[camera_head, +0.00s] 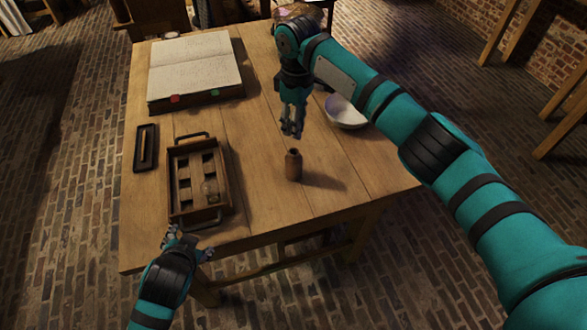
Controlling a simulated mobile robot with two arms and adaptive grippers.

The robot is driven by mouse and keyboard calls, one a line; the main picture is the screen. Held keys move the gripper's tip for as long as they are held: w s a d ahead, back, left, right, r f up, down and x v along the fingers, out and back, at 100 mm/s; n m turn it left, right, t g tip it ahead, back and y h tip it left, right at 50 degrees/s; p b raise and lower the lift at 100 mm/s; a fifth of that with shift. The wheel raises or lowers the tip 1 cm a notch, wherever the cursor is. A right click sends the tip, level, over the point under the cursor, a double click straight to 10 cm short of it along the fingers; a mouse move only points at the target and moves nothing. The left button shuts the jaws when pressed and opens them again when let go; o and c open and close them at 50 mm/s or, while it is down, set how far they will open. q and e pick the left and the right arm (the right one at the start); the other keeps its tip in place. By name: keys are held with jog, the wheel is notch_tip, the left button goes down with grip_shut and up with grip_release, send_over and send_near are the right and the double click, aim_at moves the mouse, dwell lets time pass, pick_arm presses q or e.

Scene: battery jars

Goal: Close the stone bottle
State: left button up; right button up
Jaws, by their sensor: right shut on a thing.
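A small brown bottle (293,167) stands upright on the wooden table, right of the middle, with its dark mouth facing up. My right gripper (292,133) points down just above and behind the bottle in the picture, apart from it. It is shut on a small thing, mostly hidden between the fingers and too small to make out. My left gripper (188,243) is low at the table's front edge, just below the wooden tray, with its fingers spread and nothing seen between them.
An open book (195,62) lies at the back left. Table around the bottle is clear.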

pick_arm(q)
jog(key=w+d+r+m+t, duration=0.2)
jog(key=w+r+m+t, duration=0.55)
jog(key=w+r, duration=0.45)
jog(key=w+d+r+m+t+h, duration=0.45)
jog(key=d+r+m, duration=0.2)
jog(key=m, duration=0.25)
jog(key=d+f+m+g+h, duration=0.2)
jog(key=d+m+g+h, duration=0.2)
jog(key=d+m+h, duration=0.65)
jog(key=w+a+f+m+g+y, duration=0.1)
jog(key=a+f+m+g+y, duration=0.1)
jog(key=a+f+m+g, duration=0.2)
notch_tip(320, 180, down, 8)
jog(key=m+g, duration=0.3)
jog(key=m, duration=0.7)
jog(key=shift+y, duration=0.3)
jog(key=shift+w+d, duration=0.1)
jog(key=shift+d, duration=0.05)
